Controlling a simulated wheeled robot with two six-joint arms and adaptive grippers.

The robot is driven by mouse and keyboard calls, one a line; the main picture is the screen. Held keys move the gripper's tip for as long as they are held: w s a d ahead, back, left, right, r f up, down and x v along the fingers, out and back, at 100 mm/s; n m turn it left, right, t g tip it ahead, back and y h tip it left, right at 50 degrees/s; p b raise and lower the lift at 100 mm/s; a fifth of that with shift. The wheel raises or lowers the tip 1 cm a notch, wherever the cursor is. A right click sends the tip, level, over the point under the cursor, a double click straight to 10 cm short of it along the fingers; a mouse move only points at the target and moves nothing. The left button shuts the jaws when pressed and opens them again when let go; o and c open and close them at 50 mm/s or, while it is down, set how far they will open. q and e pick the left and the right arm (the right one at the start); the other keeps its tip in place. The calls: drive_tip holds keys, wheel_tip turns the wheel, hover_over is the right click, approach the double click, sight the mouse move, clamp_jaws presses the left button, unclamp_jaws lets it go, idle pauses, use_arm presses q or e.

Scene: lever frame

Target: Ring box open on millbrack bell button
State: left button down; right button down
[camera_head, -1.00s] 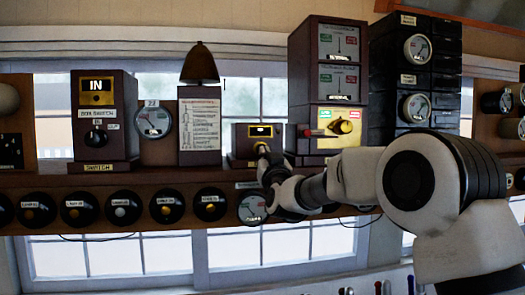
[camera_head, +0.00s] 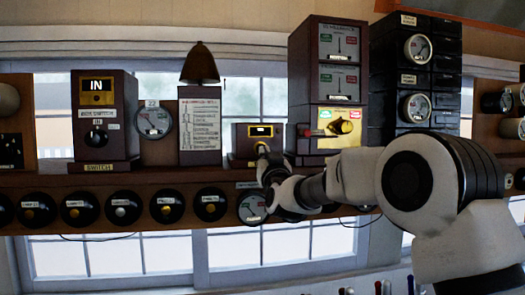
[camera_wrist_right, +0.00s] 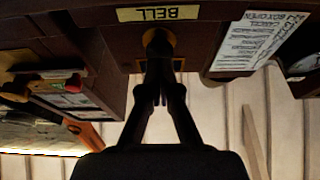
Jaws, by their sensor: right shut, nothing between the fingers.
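The bell box (camera_head: 238,144) is a small dark wooden case with a yellow label, standing on the shelf. My right gripper (camera_head: 263,155) is at the button, fingers shut and empty. In the right wrist view, which is upside down, the BELL label (camera_wrist_right: 158,14) and the brass button (camera_wrist_right: 174,42) show. The fingertips (camera_wrist_right: 158,42) overlap the button and partly hide it; they look to touch it, but how far it is pressed cannot be told. My left gripper is out of view.
A tall instrument case (camera_head: 299,75) with a yellow knob (camera_head: 342,127) stands just right of the bell box. A written card (camera_head: 200,124) on a wooden board is to its left. Several round black plates (camera_head: 210,205) line the shelf front below.

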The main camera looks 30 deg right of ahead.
drive_tip(key=shift+s+b, duration=0.15)
drive_tip(key=shift+b, duration=0.25)
idle(0.5)
idle(1.1)
